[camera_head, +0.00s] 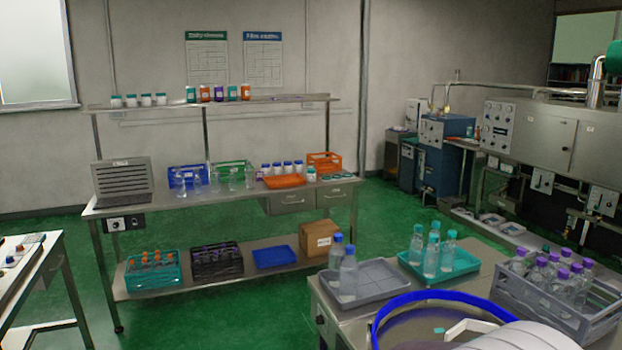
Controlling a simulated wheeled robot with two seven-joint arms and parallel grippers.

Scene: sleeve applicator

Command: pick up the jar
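Several small jars show, and I cannot tell which one the task means. Small white jars with dark blue caps (287,168) stand in a row on the bench, behind an orange tray.
The steel bench (230,199) holds crates and clear bottles; its lower shelf holds bottle crates and a cardboard box (319,238). A nearer table carries a grey tray (374,278), a teal tray (464,262) and a grey crate (497,289). Green floor (240,315) is open between them.

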